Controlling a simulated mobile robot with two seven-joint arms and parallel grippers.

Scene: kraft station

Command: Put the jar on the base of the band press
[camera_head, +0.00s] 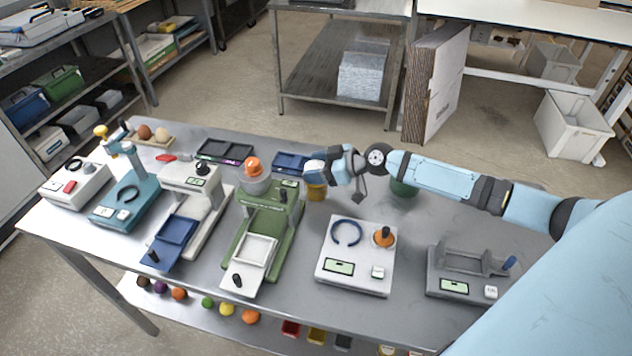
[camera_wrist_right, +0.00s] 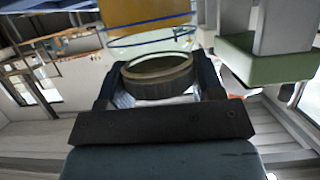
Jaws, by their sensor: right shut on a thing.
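My right gripper (camera_head: 316,178) is shut on the jar (camera_head: 317,192), a small container with a yellow-orange body. In the right wrist view the fingers (camera_wrist_right: 157,88) close around its dark round top, with the yellow body (camera_wrist_right: 145,20) beyond it. The jar is behind the green machine, near the table's far side; I cannot tell whether it touches the table. A teal press (camera_head: 122,207) with a column, yellow top and dark ring on its base stands at left; it looks like the band press, but no label is readable. My left gripper is not in view.
The green machine (camera_head: 268,222) and a white press with a blue tray (camera_head: 176,231) stand between the jar and the teal press. A white device with a blue ring (camera_head: 347,232) and a grey cradle device (camera_head: 468,262) are at right. A green container (camera_head: 403,188) sits behind my forearm.

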